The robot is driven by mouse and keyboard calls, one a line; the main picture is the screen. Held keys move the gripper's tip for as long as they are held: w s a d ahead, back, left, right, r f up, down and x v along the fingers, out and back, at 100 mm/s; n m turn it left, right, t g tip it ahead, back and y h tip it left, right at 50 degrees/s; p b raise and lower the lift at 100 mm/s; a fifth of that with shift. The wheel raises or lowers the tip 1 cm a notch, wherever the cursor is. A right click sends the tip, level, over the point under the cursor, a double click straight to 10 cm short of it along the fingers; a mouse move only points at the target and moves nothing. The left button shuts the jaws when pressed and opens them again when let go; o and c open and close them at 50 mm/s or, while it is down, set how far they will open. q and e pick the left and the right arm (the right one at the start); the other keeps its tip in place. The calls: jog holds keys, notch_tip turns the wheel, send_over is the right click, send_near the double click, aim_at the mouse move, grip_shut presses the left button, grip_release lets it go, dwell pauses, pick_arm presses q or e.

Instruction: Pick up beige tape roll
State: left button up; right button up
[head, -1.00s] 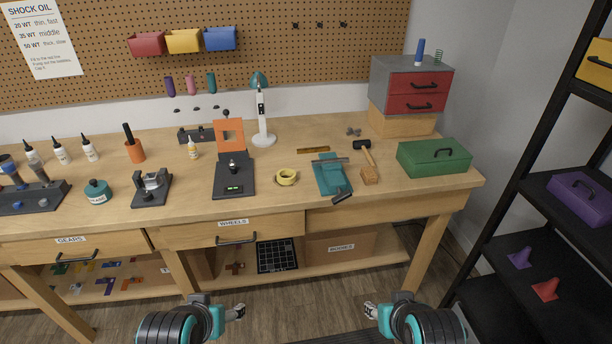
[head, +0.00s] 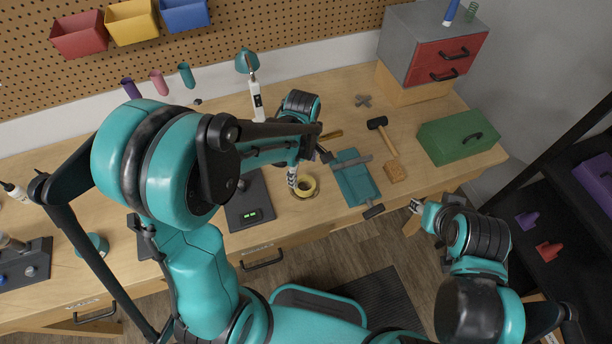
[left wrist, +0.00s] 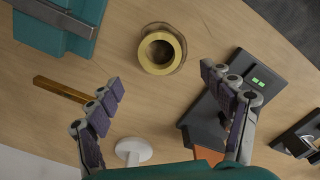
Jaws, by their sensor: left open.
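The beige tape roll (head: 306,186) lies flat on the workbench, between the black scale-like device and the teal vise-like tool. In the left wrist view the tape roll (left wrist: 160,50) shows its yellowish ring and dark centre, beyond the fingertips. My left gripper (head: 296,184) is over the bench at the left side of the roll. In the left wrist view its two fingers (left wrist: 160,82) are spread wide with nothing between them. My right gripper (head: 416,206) is at the bench's front edge, away from the roll; its opening is too small to tell.
The black device with a green display (head: 250,214) stands left of the roll. The teal tool (head: 356,180) lies to its right. A brass bar (left wrist: 62,90) and white lamp base (left wrist: 134,150) are near my left fingers. A hammer (head: 382,136) and green toolbox (head: 462,136) are further right.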

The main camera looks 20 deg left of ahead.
aim_at(305, 188)
pick_arm(q)
jog(key=f, duration=0.2)
jog(key=f+b, duration=0.1)
jog(key=f, duration=0.1)
jog(key=f+b, duration=0.1)
jog(key=f, duration=0.1)
jog(key=shift+s+d+f, duration=0.1)
jog(key=shift+d+f, duration=0.2)
jog(key=shift+f, duration=0.1)
jog(key=shift+c, duration=0.4)
jog(key=c, duration=1.1)
